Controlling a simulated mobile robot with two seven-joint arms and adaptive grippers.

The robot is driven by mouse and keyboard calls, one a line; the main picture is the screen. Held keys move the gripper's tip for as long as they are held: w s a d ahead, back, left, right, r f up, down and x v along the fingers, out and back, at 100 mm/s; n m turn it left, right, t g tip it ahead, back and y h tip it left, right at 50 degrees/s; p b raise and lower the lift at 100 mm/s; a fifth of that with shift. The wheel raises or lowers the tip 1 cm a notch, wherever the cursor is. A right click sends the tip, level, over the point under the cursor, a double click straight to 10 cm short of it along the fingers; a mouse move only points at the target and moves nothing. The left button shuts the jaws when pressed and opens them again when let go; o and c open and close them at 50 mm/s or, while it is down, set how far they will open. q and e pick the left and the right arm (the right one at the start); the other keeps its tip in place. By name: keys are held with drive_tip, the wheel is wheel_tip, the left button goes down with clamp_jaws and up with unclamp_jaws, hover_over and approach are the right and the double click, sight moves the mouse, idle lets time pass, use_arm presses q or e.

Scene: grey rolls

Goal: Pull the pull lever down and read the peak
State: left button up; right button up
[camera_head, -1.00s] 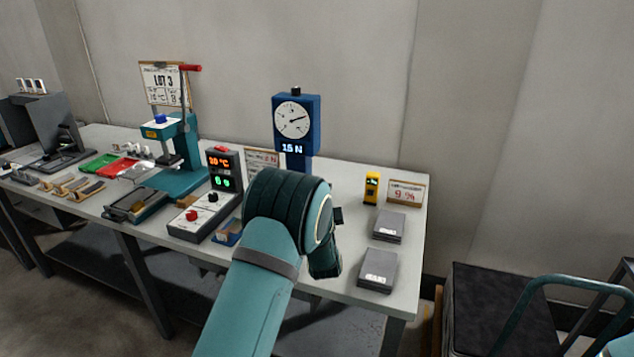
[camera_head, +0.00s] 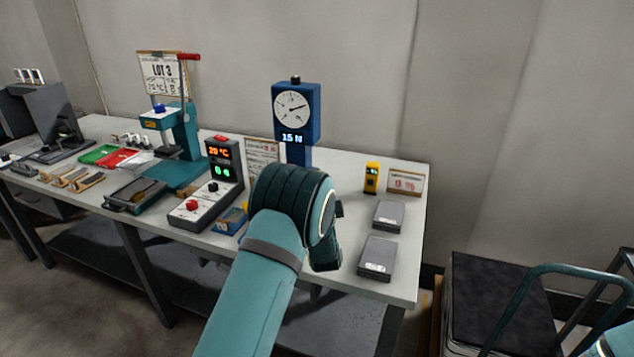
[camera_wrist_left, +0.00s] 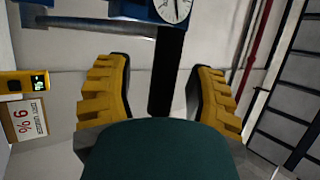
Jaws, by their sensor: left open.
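The blue force gauge (camera_head: 310,101) stands at the back of the bench, with a round white dial (camera_head: 292,109) and a small display (camera_head: 292,138) that seems to read 15 N. My left arm hides the gauge's lower part and my left gripper in the head view. In the left wrist view my left gripper (camera_wrist_left: 160,66) is open. Its yellow fingers stand either side of a dark upright bar (camera_wrist_left: 167,75), apart from it. I cannot tell whether this bar is the pull lever or the gauge's column. Part of the dial (camera_wrist_left: 174,8) shows at the top. My right gripper is out of view.
A teal press (camera_head: 185,135) with a red-tipped handle and a control box (camera_head: 208,195) stand to the left. A cart (camera_head: 500,300) stands beyond the bench.

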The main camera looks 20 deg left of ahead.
use_arm(q)
drive_tip(key=shift+s+d+f, duration=0.2)
drive_tip(key=shift+s+f, duration=0.1)
drive_tip(key=shift+f, duration=0.05)
drive_tip(key=v, duration=1.1)
drive_tip(key=shift+s+d, duration=0.1)
drive_tip(key=shift+s, duration=0.05)
